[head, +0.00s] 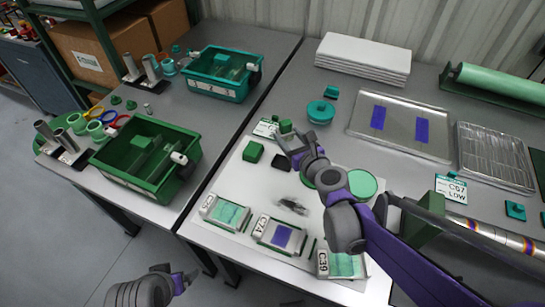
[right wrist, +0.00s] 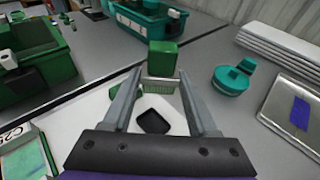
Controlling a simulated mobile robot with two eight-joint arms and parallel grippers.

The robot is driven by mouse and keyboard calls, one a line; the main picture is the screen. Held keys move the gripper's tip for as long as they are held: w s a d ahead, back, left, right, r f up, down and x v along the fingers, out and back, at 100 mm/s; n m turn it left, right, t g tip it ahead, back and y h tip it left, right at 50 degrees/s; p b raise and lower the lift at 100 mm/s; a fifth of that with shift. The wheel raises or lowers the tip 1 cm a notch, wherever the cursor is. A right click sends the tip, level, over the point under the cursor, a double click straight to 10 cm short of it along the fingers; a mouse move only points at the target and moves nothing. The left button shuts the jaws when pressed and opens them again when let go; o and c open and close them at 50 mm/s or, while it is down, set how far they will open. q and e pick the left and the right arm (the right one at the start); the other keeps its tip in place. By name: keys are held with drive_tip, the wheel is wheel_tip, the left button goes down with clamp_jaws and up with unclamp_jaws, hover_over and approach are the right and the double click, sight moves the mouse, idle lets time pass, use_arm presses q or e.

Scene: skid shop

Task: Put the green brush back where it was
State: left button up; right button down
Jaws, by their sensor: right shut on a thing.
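The green brush (right wrist: 163,58), a green block with pale bristles below, is between the fingertips of my right gripper (right wrist: 160,82). The gripper is shut on it. In the head view the brush (head: 286,127) shows at the tip of my right gripper (head: 290,138), over the back of the white mat (head: 228,188). Whether it touches the mat I cannot tell. A small black tray (head: 280,162) lies on the mat just nearer, and shows below the brush in the right wrist view (right wrist: 153,122). My left gripper (head: 180,281) is low at the front, its opening unclear.
A green block (head: 253,151) and a label card (head: 265,128) are close beside the right gripper. A teal round container (head: 321,112) stands behind right. Green (head: 148,158) and teal (head: 222,73) totes stand on the left bench. Labelled trays (head: 279,235) line the mat's front.

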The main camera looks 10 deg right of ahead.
sight(286, 169)
drive_tip(key=shift+w+a+f, duration=0.1)
drive_tip(key=shift+w+f, duration=0.05)
drive_tip(key=shift+f, duration=0.1)
wheel_tip(286, 169, down, 10)
drive_tip(key=b, duration=0.3)
drive_tip(key=shift+r, duration=0.2)
drive_tip(key=shift+f+b, duration=0.6)
drive_tip(key=shift+f, duration=0.05)
drive_tip(key=shift+c, duration=0.9)
unclamp_jaws()
